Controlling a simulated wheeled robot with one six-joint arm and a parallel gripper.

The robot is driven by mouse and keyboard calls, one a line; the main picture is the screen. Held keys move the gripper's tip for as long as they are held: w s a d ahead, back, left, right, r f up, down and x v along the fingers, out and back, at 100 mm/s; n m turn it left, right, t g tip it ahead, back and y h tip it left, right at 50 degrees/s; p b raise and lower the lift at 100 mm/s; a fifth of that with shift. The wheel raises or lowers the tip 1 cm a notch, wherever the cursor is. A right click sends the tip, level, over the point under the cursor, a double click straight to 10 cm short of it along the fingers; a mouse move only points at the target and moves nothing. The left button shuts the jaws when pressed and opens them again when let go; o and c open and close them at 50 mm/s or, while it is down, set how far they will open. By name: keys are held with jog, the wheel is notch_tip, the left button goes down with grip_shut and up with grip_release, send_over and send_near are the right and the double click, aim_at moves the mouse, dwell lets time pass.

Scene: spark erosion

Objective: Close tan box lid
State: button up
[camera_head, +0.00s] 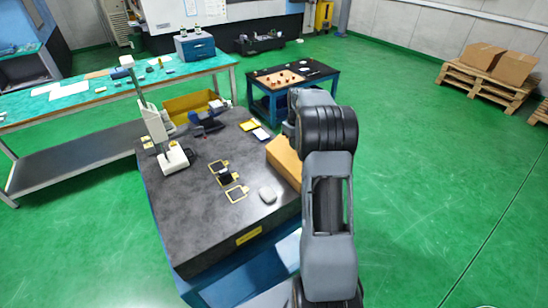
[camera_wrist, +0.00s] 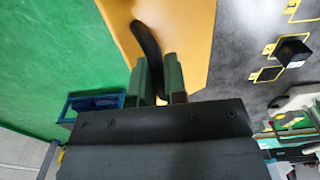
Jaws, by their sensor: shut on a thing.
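The tan box (camera_head: 284,160) is at the right edge of the dark table, partly hidden behind my arm in the head view. In the wrist view a flat tan surface (camera_wrist: 190,35), which looks like the lid, fills the upper middle. A curved black handle (camera_wrist: 146,42) stands out from it. My gripper (camera_wrist: 158,78) has its two green fingers on either side of the handle and is shut on it. In the head view my arm hides the gripper. I cannot tell how far open the lid is.
A blue-legged table (camera_head: 325,70) stands behind. The green floor to the right is clear up to a pallet with cartons (camera_head: 490,85).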

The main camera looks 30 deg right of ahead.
dwell(0.3)
jog(key=shift+w+d+f, duration=0.1)
jog(key=shift+d+f, duration=0.55)
jog(key=shift+d, duration=0.1)
jog(key=shift+f, duration=0.1)
jog(key=shift+d+f+b, duration=0.4)
jog(key=shift+d+f, duration=0.2)
jog(key=shift+f, duration=0.1)
jog(key=o, duration=0.6)
